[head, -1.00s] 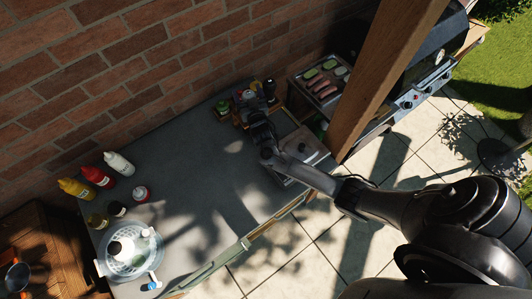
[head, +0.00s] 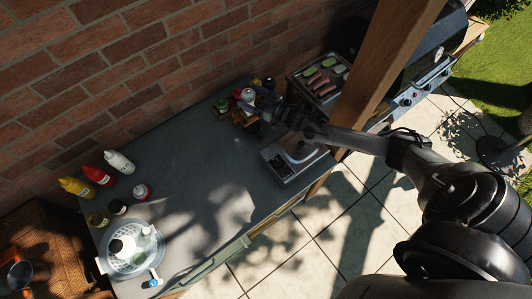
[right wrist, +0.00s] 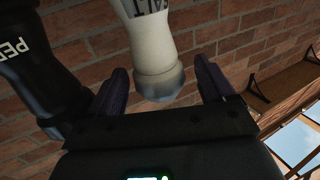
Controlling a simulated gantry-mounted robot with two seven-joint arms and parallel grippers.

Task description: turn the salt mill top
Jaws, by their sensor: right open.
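In the right wrist view, the white salt mill (right wrist: 148,40) with dark SALT lettering shows with its grey top (right wrist: 160,84) toward my right gripper (right wrist: 162,90). My right gripper is open. Its two dark fingers stand on either side of the grey top, with a visible gap at the right finger. A black pepper mill (right wrist: 38,70) stands close by on the left, beside the left finger. In the head view my right gripper (head: 268,104) is at the back of the counter by the small wooden rack (head: 243,120); the salt mill cannot be made out clearly there. My left gripper is not in view.
A green-lidded jar (head: 221,104) stands near the rack. Squeeze bottles (head: 97,175) and a round white colander (head: 130,265) are at the left. A wooden post (head: 375,75) rises at right. The middle of the counter is clear.

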